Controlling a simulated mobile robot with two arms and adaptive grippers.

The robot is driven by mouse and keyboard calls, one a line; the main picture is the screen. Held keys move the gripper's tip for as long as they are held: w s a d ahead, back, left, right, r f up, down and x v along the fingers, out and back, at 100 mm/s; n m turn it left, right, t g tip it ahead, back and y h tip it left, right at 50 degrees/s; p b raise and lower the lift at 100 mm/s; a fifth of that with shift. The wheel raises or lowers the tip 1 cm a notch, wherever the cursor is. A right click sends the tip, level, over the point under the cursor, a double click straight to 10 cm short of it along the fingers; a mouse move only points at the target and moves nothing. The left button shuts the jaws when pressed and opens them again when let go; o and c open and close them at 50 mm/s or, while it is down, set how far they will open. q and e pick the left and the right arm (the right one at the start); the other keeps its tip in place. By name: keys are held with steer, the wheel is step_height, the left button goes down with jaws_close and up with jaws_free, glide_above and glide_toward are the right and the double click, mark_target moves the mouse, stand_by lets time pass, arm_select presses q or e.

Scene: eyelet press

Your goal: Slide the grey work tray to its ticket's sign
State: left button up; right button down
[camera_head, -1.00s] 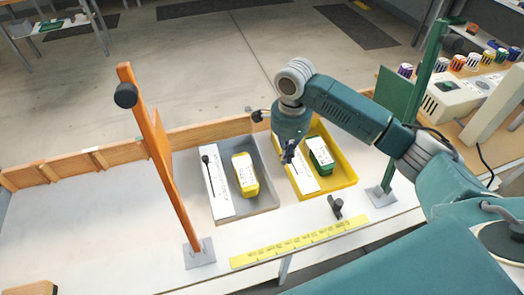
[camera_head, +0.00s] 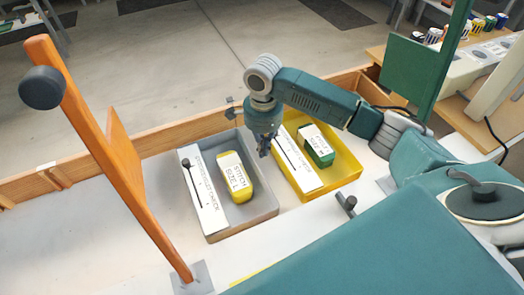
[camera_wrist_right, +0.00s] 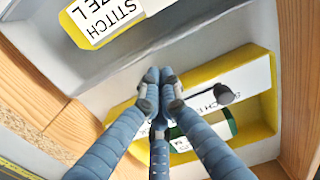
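The grey work tray (camera_head: 268,200) lies on the white bench, with a long white printed card (camera_head: 207,208) and a yellow block (camera_head: 241,193) labelled "STITCH SIZE L" inside. A thin dark rod with a round knob lies over the card. The card's print is too small to read surely. An orange sign post (camera_head: 95,140) stands left of the tray, a green sign (camera_head: 412,72) to the right. My right gripper (camera_head: 264,152) is above the grey tray's right wall, beside the yellow tray. Its fingertips (camera_wrist_right: 159,95) look bunched together, with nothing visibly held. My left gripper is out of view.
A yellow tray (camera_head: 345,178) stands right beside the grey one, holding a white card (camera_head: 303,172) and a green block (camera_head: 318,152). A wooden rail (camera_head: 150,143) runs behind. The bench left of the grey tray is clear up to the orange post. A dark peg (camera_head: 346,204) stands in front.

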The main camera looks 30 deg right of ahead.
mark_target(263, 170)
step_height(263, 170, down, 8)
steer(key=shift+s+r, duration=0.15)
steer(key=shift+r, duration=0.05)
stand_by(0.3)
